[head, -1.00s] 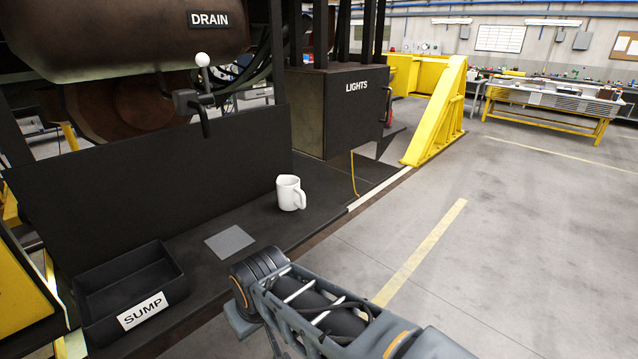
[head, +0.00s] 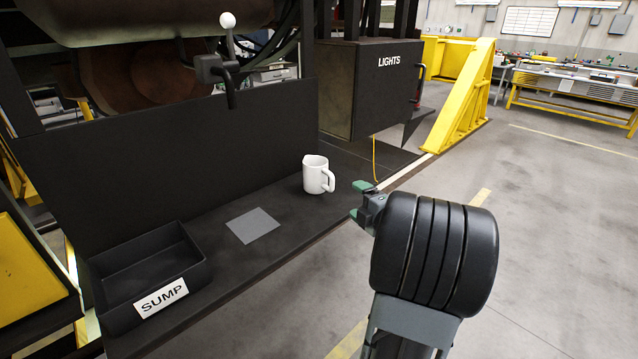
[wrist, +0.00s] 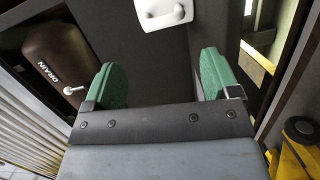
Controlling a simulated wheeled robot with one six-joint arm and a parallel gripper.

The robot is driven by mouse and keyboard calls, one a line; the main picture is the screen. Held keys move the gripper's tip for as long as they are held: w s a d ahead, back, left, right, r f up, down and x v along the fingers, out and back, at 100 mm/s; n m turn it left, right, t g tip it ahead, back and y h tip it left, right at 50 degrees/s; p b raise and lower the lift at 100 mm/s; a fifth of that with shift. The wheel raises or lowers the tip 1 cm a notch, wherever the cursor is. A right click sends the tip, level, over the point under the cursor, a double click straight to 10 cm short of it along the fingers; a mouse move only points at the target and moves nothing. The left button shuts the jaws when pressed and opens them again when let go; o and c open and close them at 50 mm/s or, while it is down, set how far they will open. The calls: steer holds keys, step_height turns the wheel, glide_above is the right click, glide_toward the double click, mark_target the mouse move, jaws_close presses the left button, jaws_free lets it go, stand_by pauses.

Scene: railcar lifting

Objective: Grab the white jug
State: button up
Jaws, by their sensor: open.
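The white jug (head: 316,176) stands upright on the dark ledge (head: 285,215), its handle facing right. My gripper (head: 359,201) is just right of the jug in the head view, apart from it. In the wrist view the jug (wrist: 163,12) shows at the top edge, partly cut off, beyond and between the green fingertips. My gripper (wrist: 160,80) is open with nothing between its fingers.
A black bin labelled SUMP (head: 190,248) and a flat grey plate (head: 253,225) lie left of the jug. A dark upright panel (head: 170,150) stands behind. A LIGHTS box (head: 385,85) is behind right. A lever with a white knob (head: 228,20) rises above the panel.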

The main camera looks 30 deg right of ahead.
mark_target(332, 185)
steer(key=shift+n+t+y, duration=0.3)
steer(key=shift+n+y, duration=0.5)
steer(key=w, duration=0.2)
steer(key=w+p, duration=0.1)
steer(key=w, duration=0.4)
steer(key=shift+w+a+f+p, duration=0.15)
steer(key=shift+w+f+p, duration=0.1)
steer(key=shift+w+p, duration=0.05)
steer(key=shift+w+a+f+p, duration=0.1)
steer(key=shift+w+p, duration=0.25)
steer(key=shift+w, duration=0.85)
steer(key=shift+w+a+f+p, duration=0.1)
steer(key=shift+w+p, duration=0.25)
steer(key=shift+w, duration=0.8)
steer(key=c, duration=0.7)
